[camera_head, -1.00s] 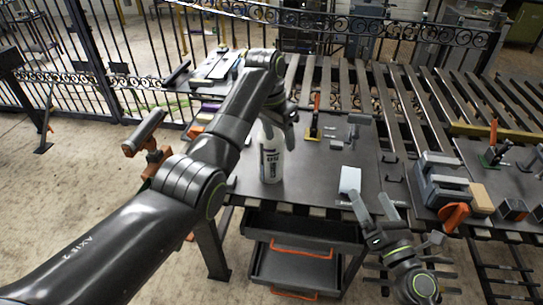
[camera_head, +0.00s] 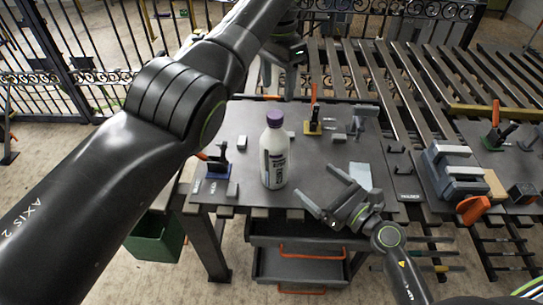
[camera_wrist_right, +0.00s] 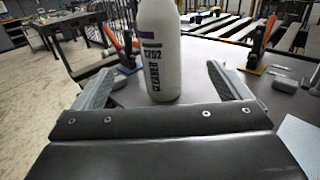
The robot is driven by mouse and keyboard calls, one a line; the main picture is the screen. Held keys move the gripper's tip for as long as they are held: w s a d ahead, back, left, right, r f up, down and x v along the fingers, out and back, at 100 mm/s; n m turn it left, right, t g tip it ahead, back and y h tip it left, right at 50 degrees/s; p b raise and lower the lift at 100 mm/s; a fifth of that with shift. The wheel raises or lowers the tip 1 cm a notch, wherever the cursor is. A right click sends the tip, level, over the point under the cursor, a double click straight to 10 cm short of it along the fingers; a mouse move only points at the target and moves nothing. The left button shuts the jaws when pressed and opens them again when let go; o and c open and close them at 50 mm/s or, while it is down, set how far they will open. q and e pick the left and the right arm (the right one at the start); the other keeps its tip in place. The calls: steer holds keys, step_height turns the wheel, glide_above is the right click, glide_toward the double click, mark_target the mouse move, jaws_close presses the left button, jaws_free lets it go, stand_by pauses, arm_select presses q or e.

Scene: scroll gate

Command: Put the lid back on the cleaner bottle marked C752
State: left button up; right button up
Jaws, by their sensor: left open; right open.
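The white cleaner bottle (camera_head: 274,160) stands upright on the dark table, with a purple lid (camera_head: 273,117) on its top. In the right wrist view the bottle (camera_wrist_right: 160,55) shows "752" and "CLEANER" on its label; its top is cut off. My left gripper (camera_head: 283,82) is open and empty, above and behind the bottle. My right gripper (camera_head: 318,190) is open, low over the table to the right of the bottle. In the right wrist view its fingers (camera_wrist_right: 162,88) are spread, with the bottle ahead between them and no contact visible.
Orange-handled clamps stand on the table at left (camera_head: 218,160) and at the back (camera_head: 313,122). A pale pad (camera_head: 361,176) lies right of the right gripper. A grey vise (camera_head: 455,170) stands further right. A drawer unit (camera_head: 302,262) is below the table.

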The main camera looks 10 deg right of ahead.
mark_target(271, 147)
arm_select(q)
steer(key=shift+s+d, duration=0.1)
steer(key=shift+s, duration=0.1)
steer(key=shift+w, duration=0.1)
steer(key=shift+w+a+f, duration=0.2)
steer(key=shift+w+a, duration=0.2)
steer(key=shift+w, duration=0.1)
steer(key=shift+s+d, duration=0.1)
steer(key=shift+s, duration=0.05)
arm_select(e)
steer(key=x, duration=1.8)
steer(key=shift+f, duration=0.1)
arm_select(q)
steer(key=shift+r, duration=0.1)
arm_select(e)
steer(key=shift+c, duration=0.4)
